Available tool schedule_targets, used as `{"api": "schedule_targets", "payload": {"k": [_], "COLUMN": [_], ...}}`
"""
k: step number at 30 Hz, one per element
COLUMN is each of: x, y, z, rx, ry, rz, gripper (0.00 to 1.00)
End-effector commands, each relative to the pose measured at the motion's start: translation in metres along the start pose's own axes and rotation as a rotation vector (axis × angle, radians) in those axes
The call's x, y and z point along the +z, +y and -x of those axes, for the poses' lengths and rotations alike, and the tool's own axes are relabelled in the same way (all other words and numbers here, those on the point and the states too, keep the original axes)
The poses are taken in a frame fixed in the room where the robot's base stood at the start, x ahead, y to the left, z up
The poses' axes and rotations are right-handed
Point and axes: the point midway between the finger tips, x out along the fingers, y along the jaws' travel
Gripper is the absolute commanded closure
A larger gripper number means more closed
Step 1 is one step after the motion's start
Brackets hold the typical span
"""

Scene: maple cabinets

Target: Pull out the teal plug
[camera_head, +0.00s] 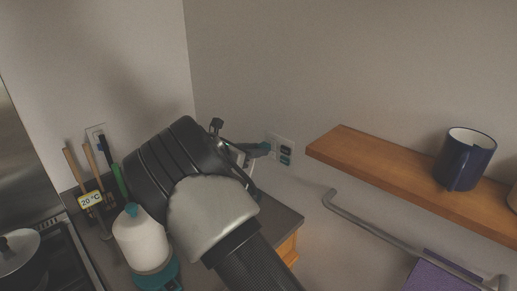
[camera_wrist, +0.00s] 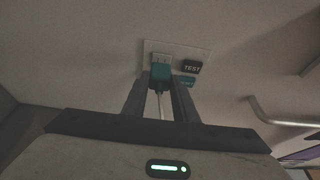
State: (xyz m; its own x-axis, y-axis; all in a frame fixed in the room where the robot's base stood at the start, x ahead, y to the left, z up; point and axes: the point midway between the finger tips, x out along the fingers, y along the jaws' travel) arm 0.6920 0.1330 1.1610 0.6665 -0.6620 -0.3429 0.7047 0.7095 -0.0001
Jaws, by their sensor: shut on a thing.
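The teal plug (camera_wrist: 160,74) is between the fingertips of my gripper (camera_wrist: 160,88) in the wrist view, with a pale cord hanging down from it. The gripper is shut on the plug. The plug is in front of the left side of a wall outlet plate (camera_wrist: 173,48); I cannot tell whether its prongs are in the socket. In the head view the teal plug (camera_head: 262,147) shows between my gripper (camera_head: 254,151) and the outlet plate (camera_head: 274,139). My arm hides part of the gripper there.
A dark "TEST" button (camera_wrist: 192,67) sits right of the plug. A wooden shelf (camera_head: 400,173) with a blue mug (camera_head: 465,160) is to the right, above a metal rail (camera_head: 375,228). A white container with a teal knob (camera_head: 140,238) and utensils (camera_head: 90,160) stand left of my arm.

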Motion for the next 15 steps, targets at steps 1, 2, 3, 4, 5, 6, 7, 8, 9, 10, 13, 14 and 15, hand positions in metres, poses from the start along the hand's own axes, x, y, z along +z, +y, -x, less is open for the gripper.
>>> {"api": "schedule_targets", "payload": {"k": [1,2,3,4,5,6,7,8,9,10,13,14,15], "x": [0.0,-0.001,-0.001,-0.002,-0.002,-0.003,-0.003,-0.004,-0.004,-0.004,-0.006,-0.006,-0.007], "y": [0.0,0.001,0.001,0.001,0.001,0.001,0.001,0.001,0.001,0.0,0.0,0.0,0.0], "z": [0.003,0.004,0.005,0.007,0.008,0.009,0.011,0.012,0.013,0.014,0.018,0.019,0.02], "rx": [0.001,0.001,0.002,0.002,0.002,0.002,0.002,0.002,0.001,0.001,0.0,0.0,0.0], "ry": [0.0,0.0,0.0,0.0,0.0,0.0,0.0,0.0,0.0,0.0,0.0,0.0,0.0], "rz": [0.0,0.0,0.0,0.0,0.0,0.0,0.0,0.001,0.001,0.001,0.001,0.001,0.001], "gripper": [1.0,1.0,1.0,1.0,1.0,1.0,1.0,1.0,1.0,1.0,1.0,1.0,1.0]}}
